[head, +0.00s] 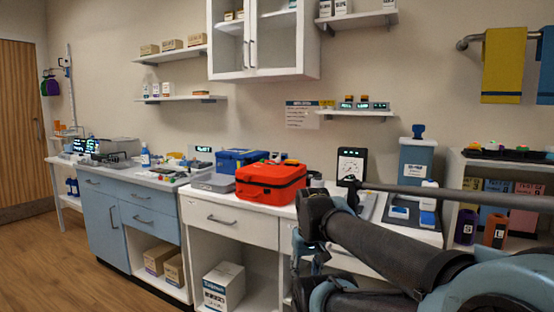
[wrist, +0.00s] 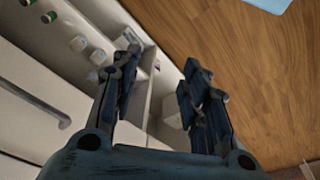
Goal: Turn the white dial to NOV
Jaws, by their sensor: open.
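My gripper (wrist: 160,78) is open and empty in the wrist view, its two dark blue fingers spread apart with the white cabinet and wood floor beyond. In the head view my gripper (head: 308,262) hangs in front of the white counter, partly hidden by my arm. I cannot make out a white dial or the word NOV for certain. Small round white and green things (wrist: 78,43) show at the upper left in the wrist view, apart from my gripper.
A red case (head: 270,186) and a blue case (head: 240,160) stand on the white counter (head: 222,200). A blue-grey container (head: 416,160) stands to the right. Shelves with bottles (head: 497,230) are at far right. The wood floor (head: 115,288) is clear at lower left.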

